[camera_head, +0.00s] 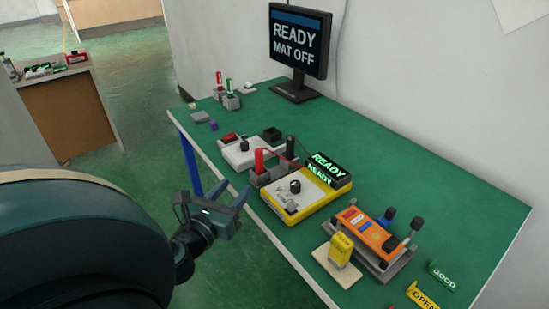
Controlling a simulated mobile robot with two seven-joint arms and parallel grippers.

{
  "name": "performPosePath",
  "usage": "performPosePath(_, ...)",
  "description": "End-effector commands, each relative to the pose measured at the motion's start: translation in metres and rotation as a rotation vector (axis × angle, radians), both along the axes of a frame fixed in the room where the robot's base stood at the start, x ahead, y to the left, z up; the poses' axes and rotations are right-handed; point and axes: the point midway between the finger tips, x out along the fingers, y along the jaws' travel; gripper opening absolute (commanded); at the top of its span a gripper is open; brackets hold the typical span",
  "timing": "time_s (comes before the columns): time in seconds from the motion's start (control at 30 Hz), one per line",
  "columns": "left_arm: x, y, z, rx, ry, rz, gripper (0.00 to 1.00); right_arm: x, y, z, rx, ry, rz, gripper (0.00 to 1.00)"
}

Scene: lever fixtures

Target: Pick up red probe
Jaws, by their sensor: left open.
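The red probe (259,160) stands upright in a grey holder (267,179) at the back left of the yellow multimeter (300,196). A black probe (290,147) stands upright to its right, by the meter's lit READY display (327,170). My left gripper (230,192) is open and empty, off the table's left edge, to the lower left of the red probe and apart from it. My right gripper does not show.
An orange device (364,229) sits on a grey lever fixture, with a yellow block (341,249) beside it. A white box (243,152) stands behind the red probe. A monitor (299,45) reads READY MAT OFF.

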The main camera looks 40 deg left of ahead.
Motion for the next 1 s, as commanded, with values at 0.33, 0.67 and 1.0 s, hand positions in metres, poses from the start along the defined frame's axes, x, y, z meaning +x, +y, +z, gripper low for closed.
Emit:
performPosePath(0.33, 0.038, 0.012, 0.008, 0.077, -0.002, 0.0, 0.45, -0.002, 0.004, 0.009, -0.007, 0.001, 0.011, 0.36)
performPosePath(0.67, 0.077, 0.022, 0.005, 0.072, 0.001, 0.002, 0.45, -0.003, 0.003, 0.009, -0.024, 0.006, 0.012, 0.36)
performPosePath(1.0, 0.118, 0.031, 0.007, 0.07, 0.0, 0.002, 0.45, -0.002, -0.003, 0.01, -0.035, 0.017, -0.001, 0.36)
